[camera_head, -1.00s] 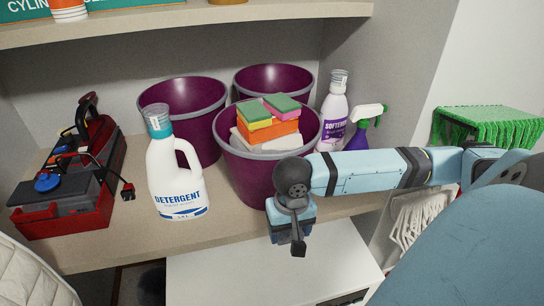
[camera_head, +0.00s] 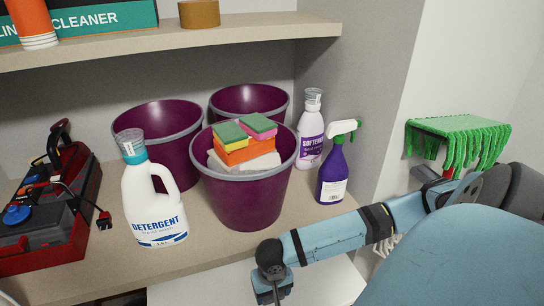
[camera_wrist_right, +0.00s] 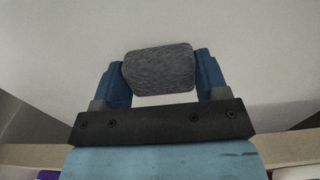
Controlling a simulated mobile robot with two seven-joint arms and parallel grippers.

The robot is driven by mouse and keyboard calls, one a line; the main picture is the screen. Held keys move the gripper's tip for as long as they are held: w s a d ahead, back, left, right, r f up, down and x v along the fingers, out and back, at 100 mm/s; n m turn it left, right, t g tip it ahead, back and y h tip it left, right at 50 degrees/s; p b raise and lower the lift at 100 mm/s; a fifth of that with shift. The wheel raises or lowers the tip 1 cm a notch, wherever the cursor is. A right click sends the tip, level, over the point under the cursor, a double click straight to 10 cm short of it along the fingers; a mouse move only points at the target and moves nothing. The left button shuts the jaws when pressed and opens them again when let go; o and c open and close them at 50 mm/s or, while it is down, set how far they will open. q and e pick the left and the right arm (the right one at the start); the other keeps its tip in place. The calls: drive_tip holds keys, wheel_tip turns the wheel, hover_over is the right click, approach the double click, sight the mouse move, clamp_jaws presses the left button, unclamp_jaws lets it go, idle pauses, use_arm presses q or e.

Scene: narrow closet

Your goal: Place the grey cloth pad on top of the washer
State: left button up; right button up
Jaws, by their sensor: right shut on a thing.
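My right gripper (camera_head: 272,294) is at the bottom middle of the head view, in front of the shelf edge and over a white surface that looks like the washer's top (camera_head: 330,284). In the right wrist view the right gripper (camera_wrist_right: 160,72) is shut on the grey cloth pad (camera_wrist_right: 158,78), a small rounded block between two blue fingers. A pale, plain surface (camera_wrist_right: 260,70) fills the background behind the pad; I cannot tell the gap to it. The pad is not clear in the head view. My left gripper is not in view.
The shelf (camera_head: 95,268) above the washer holds a detergent bottle (camera_head: 152,205), purple buckets (camera_head: 240,195), one with sponges (camera_head: 245,148), a softener bottle (camera_head: 310,130), a spray bottle (camera_head: 332,175) and a red toolbox (camera_head: 50,235). A green mop head (camera_head: 460,130) is at the right.

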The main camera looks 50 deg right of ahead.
drive_tip(key=shift+f, duration=0.4)
drive_tip(key=o, duration=0.8)
drive_tip(key=shift+o, duration=0.2)
wheel_tip(320, 180, up, 12)
idle(0.3)
